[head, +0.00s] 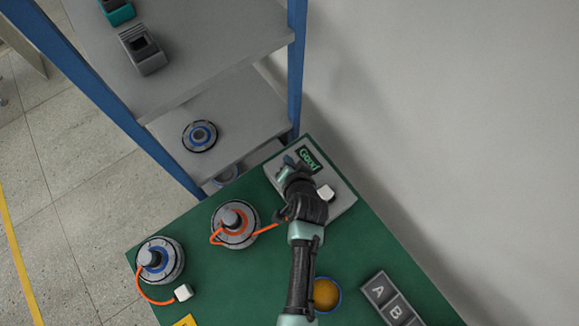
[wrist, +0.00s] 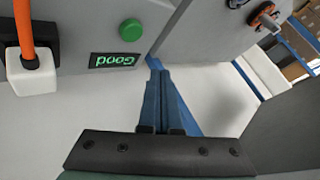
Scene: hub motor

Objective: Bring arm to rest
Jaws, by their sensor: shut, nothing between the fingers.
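My gripper (head: 288,166) is shut and empty, above the grey tester box (head: 341,202) at the back edge of the green table. In the wrist view, the closed blue fingers (wrist: 155,65) point at the box's edge, beside its green button (wrist: 130,29). The tester display (head: 309,159) reads "Good" in green. A white plug (head: 325,192) sits at the tester; in the wrist view it has an orange cable (wrist: 25,22). A hub motor with an orange ring (head: 235,224) stands left of my arm. Its cable runs behind my wrist.
A blue-ringed hub motor (head: 160,259) with a loose white plug (head: 183,292) stands on the green table (head: 240,290). A round orange-filled container (head: 326,294) and a lettered grey tray (head: 391,301) are close to my forearm. A shelf (head: 205,60) with blue posts rises behind.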

